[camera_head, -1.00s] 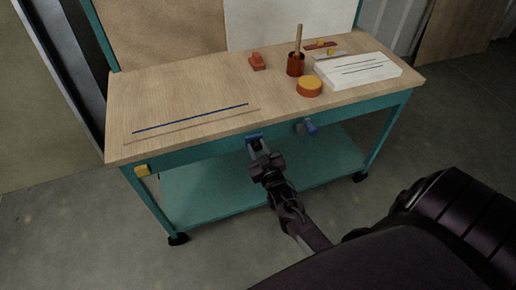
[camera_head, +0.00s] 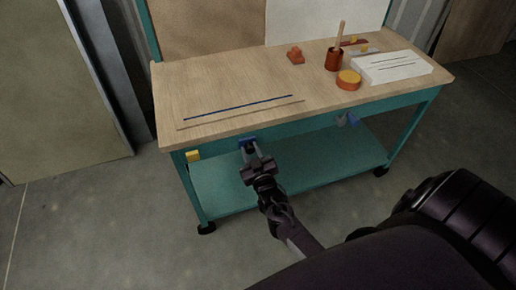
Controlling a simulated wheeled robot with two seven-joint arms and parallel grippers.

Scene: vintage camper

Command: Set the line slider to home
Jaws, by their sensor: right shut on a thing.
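A blue slider block (camera_head: 247,141) sits at the front teal edge of the workbench (camera_head: 300,132), left of the middle. My right gripper (camera_head: 250,149) comes up from below and is shut on it. The fingers hide part of the block. A yellow block (camera_head: 193,155) is fixed on the same front edge near its left end, with a gap between it and the slider. My left gripper is not in view.
A blue and grey piece (camera_head: 347,119) hangs at the front edge to the right. The lower teal shelf (camera_head: 290,178) is bare.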

